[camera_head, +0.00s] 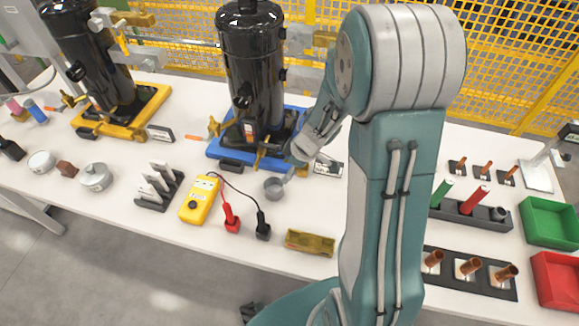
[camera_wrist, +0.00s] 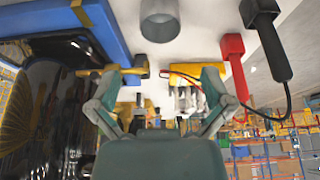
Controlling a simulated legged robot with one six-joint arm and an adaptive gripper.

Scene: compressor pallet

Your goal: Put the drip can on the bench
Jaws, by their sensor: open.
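The drip can (camera_head: 274,187) is a small grey open cup on the white bench (camera_head: 150,225), in front of the blue pallet. In the wrist view, where the bench appears at the top, the can (camera_wrist: 160,20) is a grey cylinder at the top edge, partly cut off. My gripper (camera_wrist: 160,84) is open with nothing between its fingers, and the can lies beyond the fingertips, apart from them. In the head view my wrist is just up and right of the can; the fingers are not clear there.
A black compressor (camera_head: 252,75) stands on the blue pallet (camera_head: 222,153) behind the can. A yellow meter (camera_head: 199,199) with red and black probes lies to its left. A brass-coloured tray (camera_head: 310,243) lies in front. Green (camera_head: 549,222) and red bins stand far right.

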